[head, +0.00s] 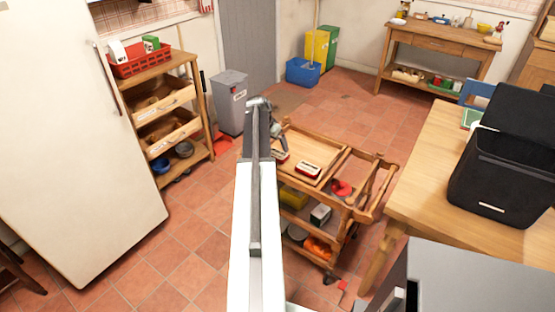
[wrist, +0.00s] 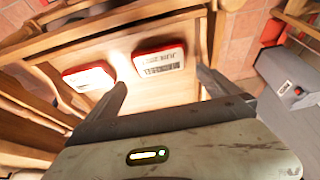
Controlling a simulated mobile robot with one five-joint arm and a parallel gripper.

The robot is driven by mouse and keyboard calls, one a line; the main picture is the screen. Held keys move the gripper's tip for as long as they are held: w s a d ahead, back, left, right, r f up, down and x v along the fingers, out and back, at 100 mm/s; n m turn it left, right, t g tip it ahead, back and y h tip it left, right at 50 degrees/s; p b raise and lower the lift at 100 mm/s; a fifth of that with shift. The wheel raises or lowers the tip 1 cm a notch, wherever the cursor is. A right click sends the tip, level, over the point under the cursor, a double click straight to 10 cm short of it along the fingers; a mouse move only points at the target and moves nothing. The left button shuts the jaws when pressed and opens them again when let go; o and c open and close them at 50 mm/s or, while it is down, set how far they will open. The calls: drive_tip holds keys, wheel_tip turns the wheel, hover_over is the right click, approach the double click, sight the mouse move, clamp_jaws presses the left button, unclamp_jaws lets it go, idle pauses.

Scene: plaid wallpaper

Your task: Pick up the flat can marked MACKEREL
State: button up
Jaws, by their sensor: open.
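Two flat red-and-white cans lie on the wooden top of a trolley. In the wrist view, one flat can (wrist: 160,62) is ahead of the space between my fingers, and the other flat can (wrist: 90,77) is further left, beyond the left finger. In the head view, one can (head: 281,158) is partly hidden by my gripper and the other can (head: 307,169) lies to its right. The lettering is too small and tilted to tell which is MACKEREL. My gripper (wrist: 161,84) is open and empty, apart from both cans; it also shows in the head view (head: 279,140).
The trolley (head: 343,160) has raised wooden rails around its top, and its lower shelves hold several items. A grey bin (head: 230,105) stands left of it. A wooden table (head: 425,160) with a black appliance (head: 500,170) is at right. Tiled floor is free at left.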

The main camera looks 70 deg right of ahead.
sight(277, 154)
drive_tip(key=b+x, duration=0.4)
drive_tip(key=x, duration=0.1)
drive_tip(key=b+x, duration=0.2)
drive_tip(key=shift+w+a+f+b, duration=0.1)
drive_tip(key=shift+a+f+b, duration=0.05)
drive_tip(key=shift+f+b, duration=0.3)
drive_tip(key=shift+r, duration=0.15)
drive_tip(key=c, duration=1.2)
